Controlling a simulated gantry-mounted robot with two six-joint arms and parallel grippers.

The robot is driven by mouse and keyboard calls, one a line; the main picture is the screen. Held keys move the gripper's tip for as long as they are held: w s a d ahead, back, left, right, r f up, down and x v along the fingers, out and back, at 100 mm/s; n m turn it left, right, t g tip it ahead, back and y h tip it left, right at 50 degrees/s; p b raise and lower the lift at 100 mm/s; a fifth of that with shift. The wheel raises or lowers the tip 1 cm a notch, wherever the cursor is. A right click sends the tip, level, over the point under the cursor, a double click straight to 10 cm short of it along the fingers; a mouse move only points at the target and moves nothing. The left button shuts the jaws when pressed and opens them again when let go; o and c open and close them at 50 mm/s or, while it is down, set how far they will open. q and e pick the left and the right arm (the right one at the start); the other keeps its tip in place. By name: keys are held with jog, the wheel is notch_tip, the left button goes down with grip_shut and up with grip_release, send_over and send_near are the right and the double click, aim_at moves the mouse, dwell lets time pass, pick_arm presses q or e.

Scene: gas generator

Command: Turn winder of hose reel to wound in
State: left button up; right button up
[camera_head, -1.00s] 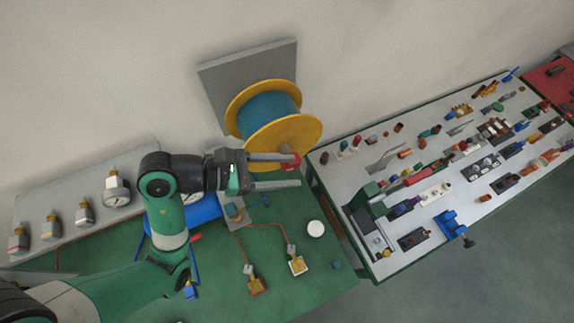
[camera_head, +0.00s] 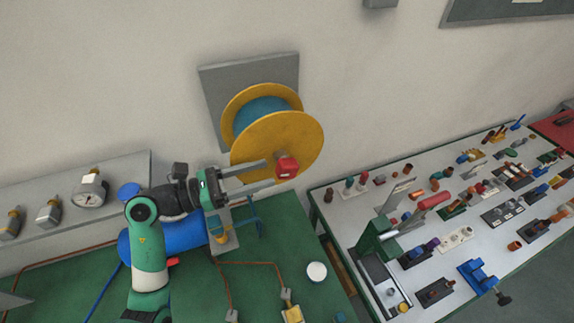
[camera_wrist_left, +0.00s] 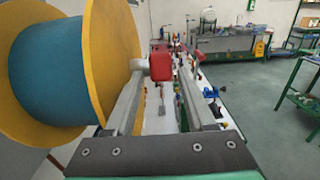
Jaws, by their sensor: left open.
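The hose reel has yellow flanges (camera_head: 277,138) and a blue wound hose (camera_head: 262,112), and hangs on a grey wall plate (camera_head: 221,85). Its red winder knob (camera_head: 287,167) sticks out from the lower right of the front flange. My left gripper (camera_head: 270,175) is open, its fingers reaching right toward the knob. In the left wrist view the red knob (camera_wrist_left: 161,65) shows between the tips of the open fingers (camera_wrist_left: 160,88), closer to the left finger. Whether a finger touches it I cannot tell. My right gripper is not in view.
A grey tool table (camera_head: 337,213) with many parts stands to the right. The wall is close behind the reel.

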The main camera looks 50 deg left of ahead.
aim_at(278, 169)
pick_arm(q)
jog(key=x, duration=0.6)
jog(key=shift+w+d, duration=0.2)
jog(key=shift+w, duration=0.15)
jog(key=shift+c, duration=0.2)
jog(key=shift+p, duration=0.3)
grip_shut()
